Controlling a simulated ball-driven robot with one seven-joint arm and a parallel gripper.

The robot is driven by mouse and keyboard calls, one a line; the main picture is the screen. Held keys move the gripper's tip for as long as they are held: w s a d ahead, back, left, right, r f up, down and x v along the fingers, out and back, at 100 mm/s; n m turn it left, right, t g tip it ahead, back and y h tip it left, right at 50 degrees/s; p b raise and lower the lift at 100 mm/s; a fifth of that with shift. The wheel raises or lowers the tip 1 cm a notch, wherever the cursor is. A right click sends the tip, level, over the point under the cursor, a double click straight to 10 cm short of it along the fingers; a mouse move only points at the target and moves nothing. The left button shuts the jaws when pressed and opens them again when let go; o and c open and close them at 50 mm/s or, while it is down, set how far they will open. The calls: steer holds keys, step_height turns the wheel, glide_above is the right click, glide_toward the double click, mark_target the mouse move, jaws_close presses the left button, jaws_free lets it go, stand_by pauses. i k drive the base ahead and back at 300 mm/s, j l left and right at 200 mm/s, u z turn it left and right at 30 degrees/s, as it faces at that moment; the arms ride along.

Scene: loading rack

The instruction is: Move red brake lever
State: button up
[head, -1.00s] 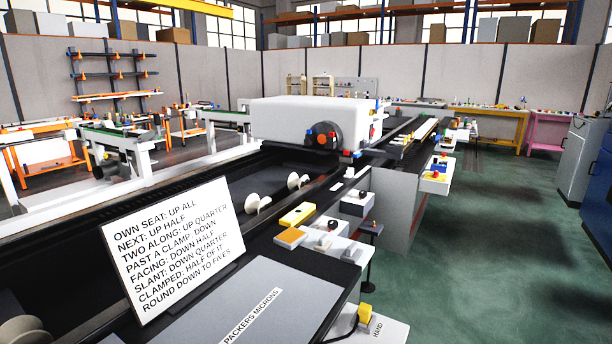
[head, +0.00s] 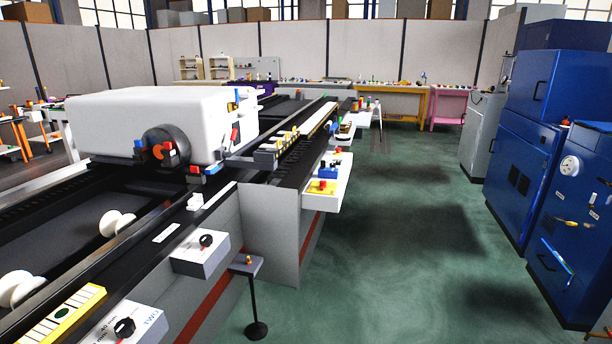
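I cannot tell for certain which part is the red brake lever. Several small red parts show on the long machine. One red part (head: 234,136) stands at the right end of the white housing (head: 150,110). A red block (head: 197,170) sits beside a blue one just below the dark round hub (head: 167,148), which carries a red-orange piece. A red knob (head: 338,150) shows on the white side shelf farther back. All are small at this distance. My gripper is not in view, so its state is hidden.
The machine's dark bed fills the left. Grey boxes with black knobs (head: 205,241) jut from its near side. A small pedestal (head: 247,266) stands on the floor beside it. Blue cabinets (head: 560,150) line the right. The green floor (head: 400,240) between them is clear.

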mark_target(228, 154)
steer(key=i+z, duration=0.2)
steer(key=i, duration=1.55)
